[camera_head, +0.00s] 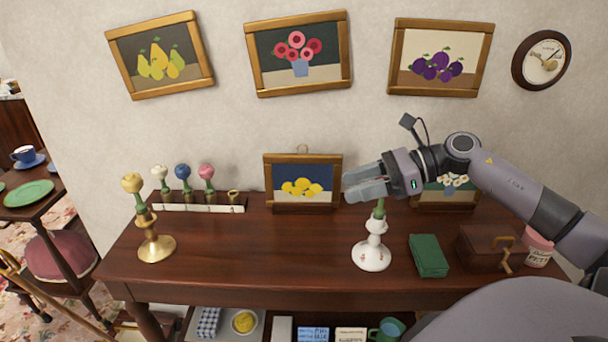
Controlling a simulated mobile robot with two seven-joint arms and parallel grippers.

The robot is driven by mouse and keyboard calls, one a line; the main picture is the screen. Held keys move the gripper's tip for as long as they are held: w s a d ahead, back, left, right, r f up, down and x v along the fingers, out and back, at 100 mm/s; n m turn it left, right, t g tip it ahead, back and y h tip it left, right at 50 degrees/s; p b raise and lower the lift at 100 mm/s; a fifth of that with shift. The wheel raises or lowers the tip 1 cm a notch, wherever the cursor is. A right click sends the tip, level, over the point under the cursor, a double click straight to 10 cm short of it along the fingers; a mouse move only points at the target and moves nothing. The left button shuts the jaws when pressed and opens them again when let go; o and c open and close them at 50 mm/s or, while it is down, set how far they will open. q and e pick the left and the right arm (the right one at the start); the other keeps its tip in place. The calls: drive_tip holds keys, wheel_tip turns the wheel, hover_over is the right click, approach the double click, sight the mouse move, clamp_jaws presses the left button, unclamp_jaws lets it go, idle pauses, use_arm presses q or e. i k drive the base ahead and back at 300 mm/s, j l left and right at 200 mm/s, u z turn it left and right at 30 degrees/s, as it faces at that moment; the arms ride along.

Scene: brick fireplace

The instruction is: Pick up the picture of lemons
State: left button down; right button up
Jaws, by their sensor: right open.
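The picture of lemons (302,187) stands on the table against the wall, in a wooden frame with a small ring on top. It shows yellow lemons on a dark blue ground. My right gripper (362,186) is just right of the picture's frame, pointing left, above the white candlestick. It is open, and I see nothing held in it. Whether it touches the frame I cannot tell. My left gripper is not in view.
The white candlestick (371,250) stands below my right gripper. A brass candlestick (156,243), a rack of colored knobs (200,207), a green cloth (428,256) and a brown box (485,249) are on the table. The table front before the picture is clear.

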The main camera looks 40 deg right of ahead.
sight(298, 177)
drive_tip(key=i+l, duration=0.3)
drive_tip(key=l, duration=0.15)
drive_tip(key=i+l, duration=0.3)
drive_tip(key=l, duration=0.15)
